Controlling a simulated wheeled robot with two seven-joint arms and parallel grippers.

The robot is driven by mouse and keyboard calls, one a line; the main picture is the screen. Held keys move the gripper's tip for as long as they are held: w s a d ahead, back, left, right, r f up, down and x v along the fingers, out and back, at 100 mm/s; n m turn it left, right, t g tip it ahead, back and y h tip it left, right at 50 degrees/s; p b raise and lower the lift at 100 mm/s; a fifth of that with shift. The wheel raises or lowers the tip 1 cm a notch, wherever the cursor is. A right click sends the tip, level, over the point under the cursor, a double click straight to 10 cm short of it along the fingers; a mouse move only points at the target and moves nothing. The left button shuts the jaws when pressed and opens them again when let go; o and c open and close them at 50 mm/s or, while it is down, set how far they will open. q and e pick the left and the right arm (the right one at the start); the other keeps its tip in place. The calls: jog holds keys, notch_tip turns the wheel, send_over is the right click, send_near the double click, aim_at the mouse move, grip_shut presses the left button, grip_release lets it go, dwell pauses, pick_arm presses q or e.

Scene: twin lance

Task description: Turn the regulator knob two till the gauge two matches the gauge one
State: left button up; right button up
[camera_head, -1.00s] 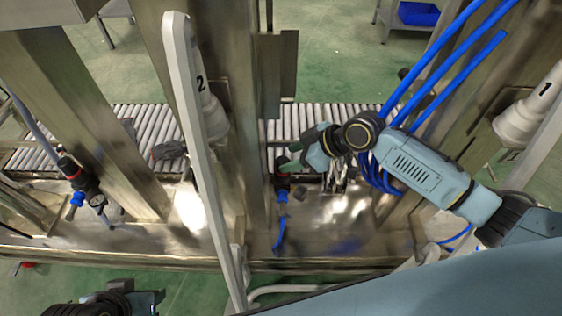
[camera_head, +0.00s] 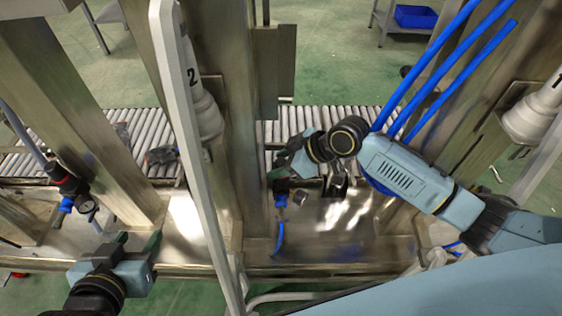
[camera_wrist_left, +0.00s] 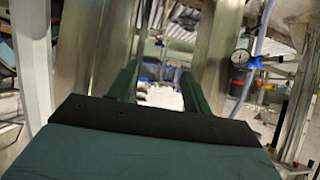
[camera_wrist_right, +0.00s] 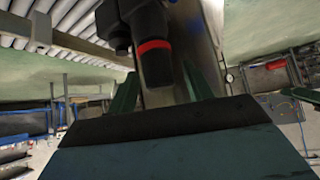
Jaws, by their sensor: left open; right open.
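A black regulator with a red ring (camera_head: 68,180) sits on the left post, with a small round gauge (camera_head: 87,205) beside it. They also show in the left wrist view, the gauge (camera_wrist_left: 240,57) above the red-ringed regulator (camera_wrist_left: 238,83); its reading is too small to tell. A second regulator (camera_head: 281,186) is near the middle post. My right gripper (camera_head: 284,167) is open beside it, and its dark body with a red band (camera_wrist_right: 153,46) shows between the fingers in the right wrist view. My left gripper (camera_head: 138,239) is open and empty, right of and below the left regulator. Which regulator is two is unclear.
A slanted grey bar (camera_head: 196,160) stands between my grippers. A cone marked 2 (camera_head: 206,110) hangs behind it and one marked 1 (camera_head: 530,118) is at right. Blue hoses (camera_head: 430,70) run above my right arm. A roller conveyor (camera_head: 145,125) lies behind.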

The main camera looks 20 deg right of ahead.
jog(key=shift+c, duration=0.3)
